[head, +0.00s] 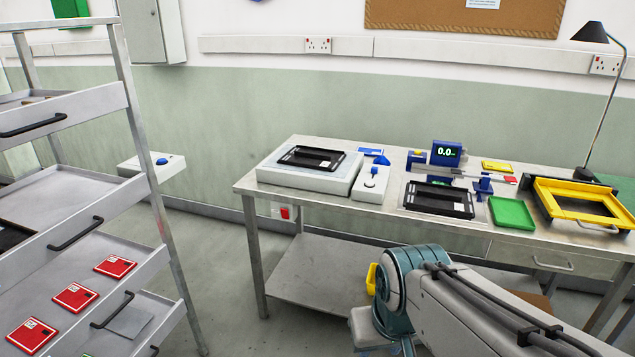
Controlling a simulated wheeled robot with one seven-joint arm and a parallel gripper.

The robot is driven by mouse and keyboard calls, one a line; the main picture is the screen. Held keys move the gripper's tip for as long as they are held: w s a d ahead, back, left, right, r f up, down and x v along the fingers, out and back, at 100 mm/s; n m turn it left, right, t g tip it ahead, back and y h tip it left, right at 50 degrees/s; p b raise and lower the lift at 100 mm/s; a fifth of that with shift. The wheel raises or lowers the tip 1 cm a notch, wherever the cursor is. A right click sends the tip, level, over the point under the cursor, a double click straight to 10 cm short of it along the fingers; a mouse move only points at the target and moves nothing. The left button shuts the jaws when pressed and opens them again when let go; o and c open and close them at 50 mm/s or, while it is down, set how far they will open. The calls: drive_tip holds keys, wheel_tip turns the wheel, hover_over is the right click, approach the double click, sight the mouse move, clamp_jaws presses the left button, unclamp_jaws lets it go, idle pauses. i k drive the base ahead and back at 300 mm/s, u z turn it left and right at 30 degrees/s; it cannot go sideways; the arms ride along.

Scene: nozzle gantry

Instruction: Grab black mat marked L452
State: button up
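Several black, flat, frame-like pieces are in the head view, and I cannot read the mark L452 on any of them. One black piece (312,158) lies on the white raised block at the left of the metal bench. A second black piece (438,199) lies on a pale plate near the bench's front edge. Part of a dark flat thing (12,236) shows on a rack shelf at the left picture edge; I cannot tell what it is. My arm crosses the lower right, in front of the bench. My gripper's fingers do not show.
The metal bench (262,184) also holds a white button box (371,184), a blue display (446,153), a green pad (512,213) and a yellow frame (584,201). A grey drawer rack (75,190) with red cards (75,297) stands left. Floor between is clear.

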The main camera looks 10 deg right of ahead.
sight(311, 157)
drive_tip(key=u, duration=1)
drive_tip(key=i, duration=1.7)
drive_tip(key=z, duration=2.35)
